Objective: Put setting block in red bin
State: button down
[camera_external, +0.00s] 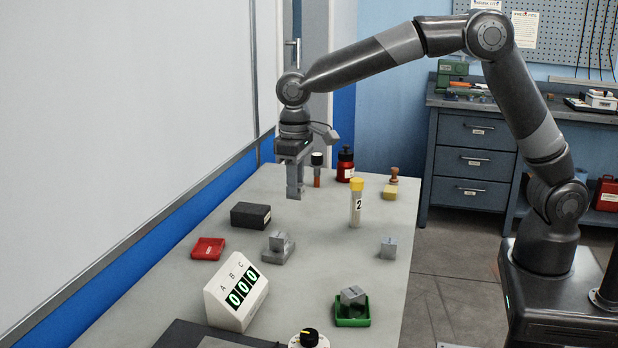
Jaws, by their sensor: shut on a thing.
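My gripper (294,192) points down above the far left part of the bench, shut on a small grey block that is hard to tell apart from the fingers. I take this to be the setting block, but its markings do not show. The red bin (208,249) is a shallow tray at the bench's left side, nearer the camera than my gripper and to its left. It looks empty. Other grey blocks are one on a grey stand (278,252), one on the bare bench (388,249) and one tilted in a green bin (352,318).
A black box (250,215) stands between my gripper and the red bin. A yellow-capped tube (356,203), a red bottle (345,165), a dark-capped vial (317,170) and a stamp (391,185) stand nearby. A white counter display (237,292) is in front.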

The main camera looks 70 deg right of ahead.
jog(key=w+d, duration=0.2)
jog(key=w, duration=1)
send_near(208, 249)
jog(key=s, duration=0.3)
jog(key=shift+s+a, duration=0.2)
jog(key=shift+f, duration=2.05)
jog(key=shift+f, duration=0.15)
jog(key=c, duration=1.1)
grip_release()
